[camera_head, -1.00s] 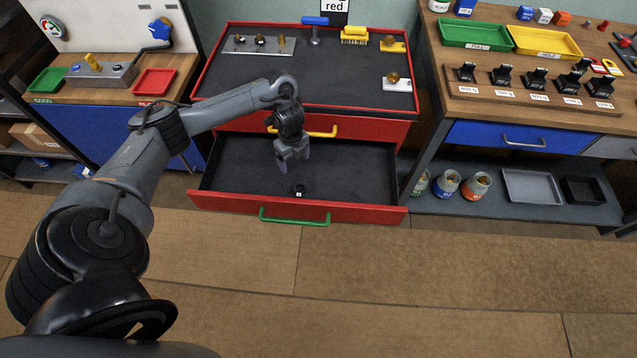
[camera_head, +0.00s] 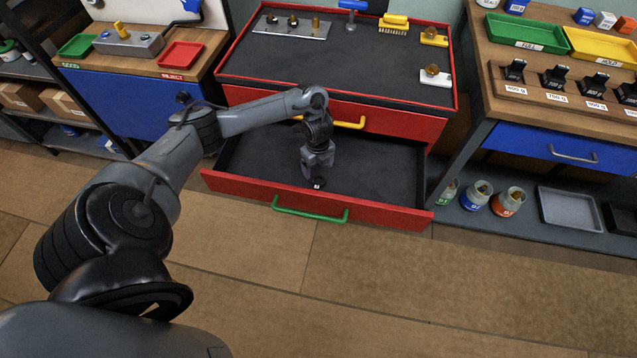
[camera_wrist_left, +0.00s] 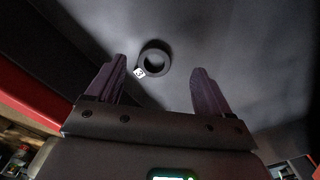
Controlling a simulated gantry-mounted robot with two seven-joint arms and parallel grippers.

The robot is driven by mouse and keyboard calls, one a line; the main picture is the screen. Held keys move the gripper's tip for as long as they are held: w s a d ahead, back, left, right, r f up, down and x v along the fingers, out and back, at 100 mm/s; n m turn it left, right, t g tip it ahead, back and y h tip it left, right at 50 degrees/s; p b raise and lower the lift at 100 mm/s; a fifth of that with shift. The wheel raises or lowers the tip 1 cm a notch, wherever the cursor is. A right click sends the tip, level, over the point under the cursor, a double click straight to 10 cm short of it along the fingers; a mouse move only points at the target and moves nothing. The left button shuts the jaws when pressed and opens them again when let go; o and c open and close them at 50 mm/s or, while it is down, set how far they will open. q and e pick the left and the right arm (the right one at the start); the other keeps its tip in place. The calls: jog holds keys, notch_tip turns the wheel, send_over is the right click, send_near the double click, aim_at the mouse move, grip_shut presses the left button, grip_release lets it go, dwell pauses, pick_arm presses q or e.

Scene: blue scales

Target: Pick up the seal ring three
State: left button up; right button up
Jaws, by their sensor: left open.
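The seal ring three, a small black ring with a white tag marked 3 (camera_wrist_left: 154,62), lies on the dark floor of the open lower drawer. Its white tag also shows in the head view (camera_head: 317,186), just below my left gripper (camera_head: 318,172). In the left wrist view my left gripper (camera_wrist_left: 160,82) is open, its two fingers apart. The ring shows beyond the gap between the fingertips, nearer the left finger. Nothing is held. I cannot tell how far above the ring the fingertips are. My right gripper is not in view.
The open red drawer (camera_head: 235,184) has a green handle (camera_head: 310,209) and raised walls around the ring. The red cabinet top (camera_head: 330,65) overhangs behind it. A side workbench (camera_head: 530,115) stands to the right. The rest of the drawer floor looks bare.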

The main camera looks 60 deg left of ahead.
aim_at(317, 181)
pick_arm(q)
jog(key=f, duration=0.1)
jog(key=f+b, duration=0.1)
jog(key=f, duration=0.1)
jog(key=shift+s+d+f+b, duration=0.3)
jog(key=shift+d+f, duration=0.05)
jog(key=shift+f, duration=0.4)
jog(key=shift+a, duration=0.1)
jog(key=c, duration=1.1)
jog(key=shift+r, duration=0.1)
